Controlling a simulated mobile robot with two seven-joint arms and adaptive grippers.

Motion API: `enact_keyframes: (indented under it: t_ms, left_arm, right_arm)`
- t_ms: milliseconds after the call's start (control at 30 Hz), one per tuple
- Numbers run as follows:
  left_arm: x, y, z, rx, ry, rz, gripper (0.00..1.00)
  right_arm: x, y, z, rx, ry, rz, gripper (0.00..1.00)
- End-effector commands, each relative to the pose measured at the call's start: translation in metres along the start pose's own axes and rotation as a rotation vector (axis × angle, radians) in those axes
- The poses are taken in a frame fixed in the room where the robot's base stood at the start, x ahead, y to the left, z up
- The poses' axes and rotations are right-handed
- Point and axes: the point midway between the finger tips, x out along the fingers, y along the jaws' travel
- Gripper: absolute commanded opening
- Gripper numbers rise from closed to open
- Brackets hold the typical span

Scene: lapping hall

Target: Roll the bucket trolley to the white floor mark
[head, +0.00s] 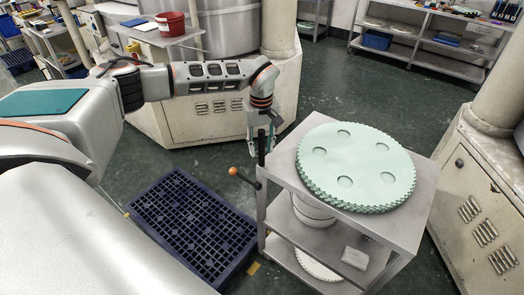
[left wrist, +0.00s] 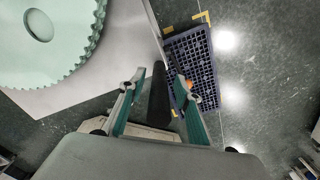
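A grey metal trolley (head: 278,165) with shelves stands at right of centre, bearing a stack of pale green toothed discs (head: 355,165). A white bucket-like drum (head: 312,210) sits on a lower shelf, partly hidden. My left gripper (head: 262,130) is at the trolley's back left corner, by its black upright handle bar (head: 262,148). In the left wrist view the bar (left wrist: 160,95) stands between the two fingers of my left gripper (left wrist: 160,78), with gaps at both sides; the fingers are open. My right gripper is out of view. I see no white floor mark.
A dark blue grid crate (head: 190,225) lies on the floor left of the trolley, near yellow corner marks (head: 253,268). An orange-knobbed lever (head: 232,171) juts out toward it. Machine housings stand behind (head: 205,118) and right (head: 485,205). A red bucket (head: 171,23) stands on a table behind.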

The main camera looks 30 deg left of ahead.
Motion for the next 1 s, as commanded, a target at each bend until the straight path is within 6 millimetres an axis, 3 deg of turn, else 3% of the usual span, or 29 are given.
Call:
enact_keyframes:
  t_ms: [200,500,633,1000]
  left_arm:
    - [0.020,0.000,0.000,0.000,0.000,0.000,0.33]
    - [0.022,0.001,0.000,0.000,0.001,0.002,0.33]
    - [0.022,0.001,0.000,0.000,0.000,0.002,0.02]
    - [0.023,0.011,0.005,0.002,-0.001,0.003,0.00]
  right_arm:
    - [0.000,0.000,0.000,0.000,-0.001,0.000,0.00]
    - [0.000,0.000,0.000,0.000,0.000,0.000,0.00]
    - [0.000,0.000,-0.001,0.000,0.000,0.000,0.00]
    - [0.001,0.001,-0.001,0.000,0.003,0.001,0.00]
